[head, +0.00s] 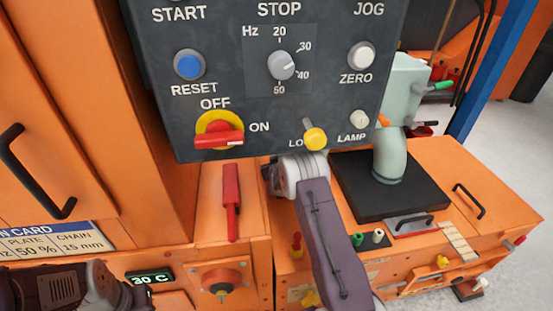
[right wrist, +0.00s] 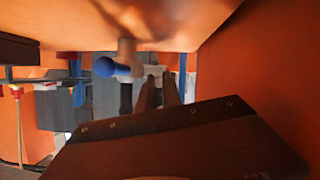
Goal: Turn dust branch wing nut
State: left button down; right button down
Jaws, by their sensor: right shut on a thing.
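In the right wrist view a small fitting with a blue rounded end (right wrist: 106,67) and a pale hub hangs under an orange surface. I take it for the dust branch wing nut; its shape is blurred. My right gripper (right wrist: 160,78) has its dark fingers close together at the fitting's pale right side, shut on it. The exact contact is too blurred to tell. In the head view my right arm reaches up below the control panel, and its gripper is hidden there. Part of my left arm shows at the bottom left; its gripper is not seen.
The dark control panel (head: 228,112) overhangs my right wrist, with a yellow knob (head: 316,139) and a red-yellow switch (head: 219,136). A red lever (head: 231,200) stands to the left. A black plate (head: 350,190) with a pale green pipe (head: 389,158) lies to the right. Orange walls close in.

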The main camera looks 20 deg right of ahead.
jog(key=c, duration=1.6)
grip_release()
jog(key=shift+f, duration=0.15)
jog(key=shift+o, duration=0.2)
